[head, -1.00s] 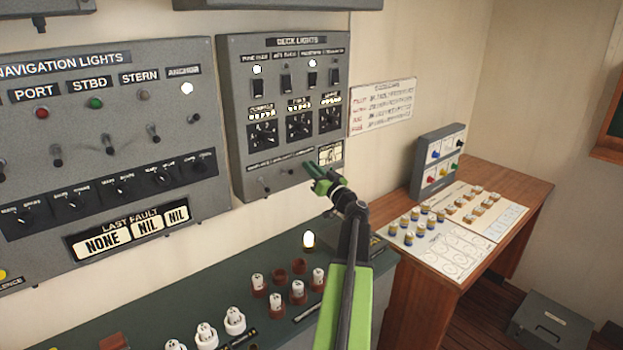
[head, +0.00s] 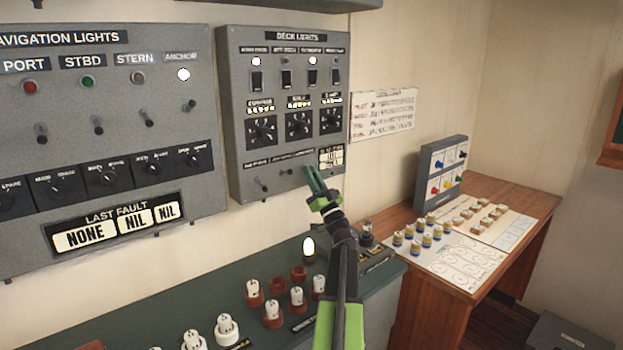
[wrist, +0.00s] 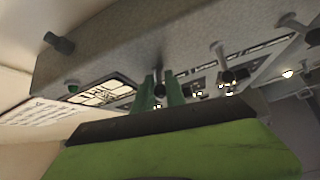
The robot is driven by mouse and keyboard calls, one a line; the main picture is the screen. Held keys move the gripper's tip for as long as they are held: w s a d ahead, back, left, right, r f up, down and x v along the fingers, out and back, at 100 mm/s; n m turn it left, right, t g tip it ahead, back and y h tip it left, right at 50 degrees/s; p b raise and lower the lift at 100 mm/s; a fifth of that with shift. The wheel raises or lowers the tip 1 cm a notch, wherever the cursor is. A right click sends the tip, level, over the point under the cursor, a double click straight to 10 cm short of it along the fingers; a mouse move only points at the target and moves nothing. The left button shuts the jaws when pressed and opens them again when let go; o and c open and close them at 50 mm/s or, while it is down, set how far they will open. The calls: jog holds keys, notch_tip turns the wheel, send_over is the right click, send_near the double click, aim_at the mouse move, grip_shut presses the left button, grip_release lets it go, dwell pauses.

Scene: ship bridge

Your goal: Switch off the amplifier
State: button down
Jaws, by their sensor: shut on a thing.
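The grey DECK LIGHTS panel (head: 235,130) hangs on the wall. Small toggle levers line its lower edge, such as the left lever (head: 262,186) and the middle lever (head: 288,171). Their labels are too small to read, so I cannot tell which one is the amplifier's. My gripper (head: 313,176) is at the right end of this row, under a small lit label plate (head: 331,156). In the wrist view, its green fingers (wrist: 159,94) are shut on a dark toggle lever (wrist: 158,78). The fingers hide most of that lever in the head view.
The NAVIGATION LIGHTS panel (head: 120,115) is to the left. Below is a green console top (head: 225,285) with several white-topped plugs and a lit lamp (head: 308,248). A wooden desk (head: 500,195) with cards and small pieces stands right. The wall between panel and console is bare.

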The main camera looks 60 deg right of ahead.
jog(key=c, duration=1.5)
grip_release()
jog(key=shift+w, duration=0.1)
jog(key=shift+c, duration=0.2)
jog(key=shift+s+a+f+b, duration=0.15)
jog(key=shift+s+f+b, duration=0.25)
jog(key=shift+b, duration=0.05)
jog(key=b+v, duration=0.7)
jog(key=v, duration=0.4)
jog(key=shift+a+r, duration=0.1)
jog(key=shift+r, duration=0.1)
